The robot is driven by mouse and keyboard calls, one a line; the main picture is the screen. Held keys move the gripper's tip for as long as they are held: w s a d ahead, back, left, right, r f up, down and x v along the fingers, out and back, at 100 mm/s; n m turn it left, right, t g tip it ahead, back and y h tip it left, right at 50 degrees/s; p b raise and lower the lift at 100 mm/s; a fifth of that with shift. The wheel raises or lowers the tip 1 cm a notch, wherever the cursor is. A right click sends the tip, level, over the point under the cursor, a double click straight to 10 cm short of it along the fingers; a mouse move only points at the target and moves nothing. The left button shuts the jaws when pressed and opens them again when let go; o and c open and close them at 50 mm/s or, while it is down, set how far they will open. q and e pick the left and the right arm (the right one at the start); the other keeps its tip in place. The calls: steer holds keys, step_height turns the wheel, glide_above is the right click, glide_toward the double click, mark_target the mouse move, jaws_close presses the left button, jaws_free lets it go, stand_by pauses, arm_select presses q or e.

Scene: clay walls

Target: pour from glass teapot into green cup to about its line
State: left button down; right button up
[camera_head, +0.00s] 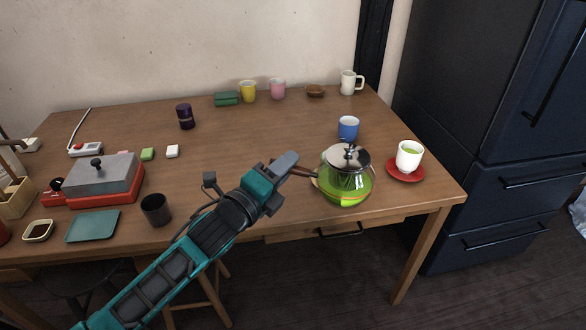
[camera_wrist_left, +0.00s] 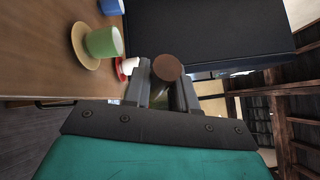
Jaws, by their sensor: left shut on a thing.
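In the left wrist view, the handle's round brown end (camera_wrist_left: 167,67) shows between the fingers (camera_wrist_left: 160,92). The green cup (camera_wrist_left: 104,42) stands upright on a tan saucer (camera_wrist_left: 80,46) in that view. In the head view the teapot hides it. Its line and contents are not visible.
A white cup (camera_head: 409,150) with green liquid stands on a red saucer (camera_head: 405,176) to the teapot's right. A blue cup (camera_head: 348,123) is behind the teapot. A dark cup (camera_head: 156,212) stands front left. The middle of the wooden table (camera_head: 235,150) is clear.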

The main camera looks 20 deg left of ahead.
arm_select(q)
steer(key=shift+a+r, duration=0.1)
steer(key=shift+a, duration=0.1)
steer(key=shift+w+a+p, duration=0.15)
steer(key=shift+w+p, duration=0.15)
steer(key=shift+w, duration=0.15)
steer(key=shift+n+g, duration=0.6)
steer(key=shift+g, duration=0.3)
steer(key=w+f, duration=0.1)
steer(key=w+a+f, duration=0.1)
steer(key=w, duration=0.1)
steer(key=shift+w+a+f+p, duration=0.1)
steer(key=shift+a+p, duration=0.05)
steer(key=shift+p, duration=0.25)
arm_select(e)
steer(key=shift+s+d+r, duration=0.2)
steer(key=shift+s+r, duration=0.05)
steer(key=shift+s, duration=0.05)
arm_select(q)
steer(key=shift+f, duration=0.2)
arm_select(e)
steer(key=shift+r, duration=0.15)
arm_select(q)
steer(key=shift+w+a+f+g, duration=0.1)
steer(key=shift+w+f+g, duration=0.15)
steer(key=shift+f, duration=0.4)
arm_select(e)
steer(key=shift+r, duration=0.25)
